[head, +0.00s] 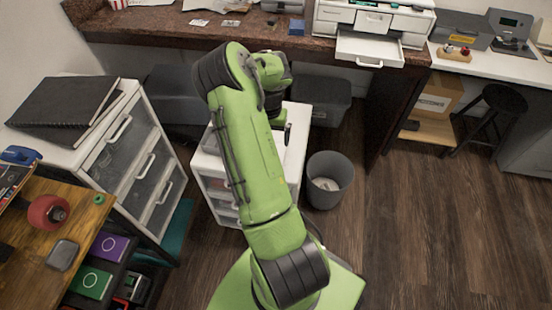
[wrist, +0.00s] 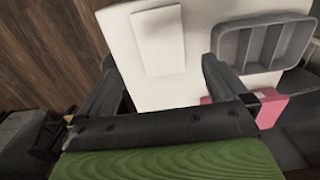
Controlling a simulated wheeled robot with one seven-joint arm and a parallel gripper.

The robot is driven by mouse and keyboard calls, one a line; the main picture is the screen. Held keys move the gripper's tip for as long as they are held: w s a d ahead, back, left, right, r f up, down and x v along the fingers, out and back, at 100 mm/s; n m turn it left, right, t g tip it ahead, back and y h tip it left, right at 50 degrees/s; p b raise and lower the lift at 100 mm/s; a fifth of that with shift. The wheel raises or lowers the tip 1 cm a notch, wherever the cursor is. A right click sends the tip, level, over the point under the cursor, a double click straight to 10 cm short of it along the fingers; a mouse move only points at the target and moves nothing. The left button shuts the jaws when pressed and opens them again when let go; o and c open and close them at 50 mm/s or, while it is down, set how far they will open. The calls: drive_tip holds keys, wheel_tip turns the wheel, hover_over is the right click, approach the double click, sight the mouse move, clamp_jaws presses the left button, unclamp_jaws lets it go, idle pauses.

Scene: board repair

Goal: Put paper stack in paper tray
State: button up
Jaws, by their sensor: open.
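A white paper stack (wrist: 158,42) lies on the white top of a small drawer cabinet (wrist: 200,20) in the wrist view. My gripper (wrist: 159,60) is open, with one finger on each side of the stack's lower end. It holds nothing, and I cannot tell how high the fingertips are above the cabinet top. In the head view my green arm hides the stack and most of the gripper. A white paper tray (head: 368,50) is pulled out from the front of the printer (head: 374,18) on the back counter.
A grey divided organizer (wrist: 262,44) and a pink item (wrist: 270,108) are beside the stack. A grey waste bin (head: 329,180) stands right of the small drawer cabinet (head: 296,150). A taller drawer unit (head: 130,150) is at left.

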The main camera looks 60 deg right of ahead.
wheel_tip(320, 180, down, 12)
drive_tip(key=b, duration=0.3)
drive_tip(key=shift+b, duration=0.3)
